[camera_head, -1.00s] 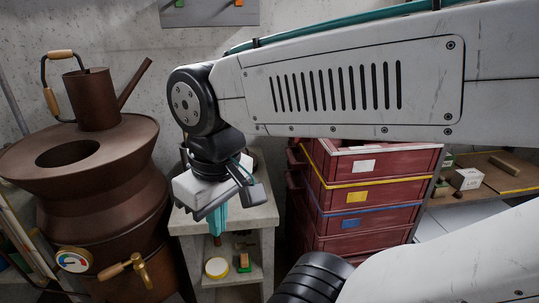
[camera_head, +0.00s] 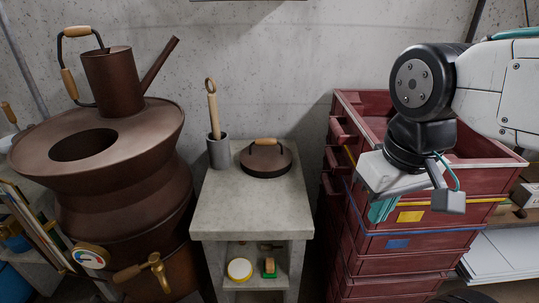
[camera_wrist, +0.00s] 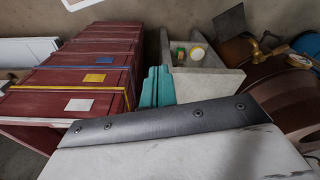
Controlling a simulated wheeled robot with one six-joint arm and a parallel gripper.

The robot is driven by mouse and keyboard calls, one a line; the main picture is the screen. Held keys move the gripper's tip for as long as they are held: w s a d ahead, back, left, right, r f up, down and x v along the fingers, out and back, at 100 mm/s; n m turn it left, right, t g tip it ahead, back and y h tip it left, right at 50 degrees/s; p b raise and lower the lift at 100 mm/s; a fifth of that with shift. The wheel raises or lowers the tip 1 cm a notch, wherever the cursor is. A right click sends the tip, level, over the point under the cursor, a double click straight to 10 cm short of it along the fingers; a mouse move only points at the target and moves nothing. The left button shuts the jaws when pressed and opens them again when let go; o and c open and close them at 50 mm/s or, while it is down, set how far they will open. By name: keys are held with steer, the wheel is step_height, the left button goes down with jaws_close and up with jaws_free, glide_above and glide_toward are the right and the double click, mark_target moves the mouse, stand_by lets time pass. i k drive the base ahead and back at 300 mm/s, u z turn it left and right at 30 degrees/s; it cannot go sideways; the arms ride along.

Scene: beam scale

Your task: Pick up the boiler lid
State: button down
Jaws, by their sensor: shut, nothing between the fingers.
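The boiler lid (camera_head: 266,161) is a round brown disc with a wooden-gripped handle (camera_head: 266,142). It lies flat on the concrete stand (camera_head: 225,206) in the head view. The brown boiler (camera_head: 45,152) stands to its left, with a round opening in its top. My gripper (camera_head: 383,208) is to the right of the lid, in front of the red crates. Its teal fingers are shut and empty, and point down. The fingers also show in the wrist view (camera_wrist: 158,88), with the stand (camera_wrist: 205,86) beyond them; I cannot make out the lid there.
A grey cup (camera_head: 218,152) holding a wooden-handled tool stands on the stand just left of the lid. A brown can with a spout (camera_head: 112,82) sits on the boiler. Red stacked crates (camera_head: 350,262) rise right of the stand. The stand's front top is clear.

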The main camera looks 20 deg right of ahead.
mark_target(264, 155)
steer(key=u, duration=2.7)
steer(key=i, duration=1.85)
steer(key=z, duration=3.4)
steer(key=i, duration=0.5)
steer(key=u, duration=0.1)
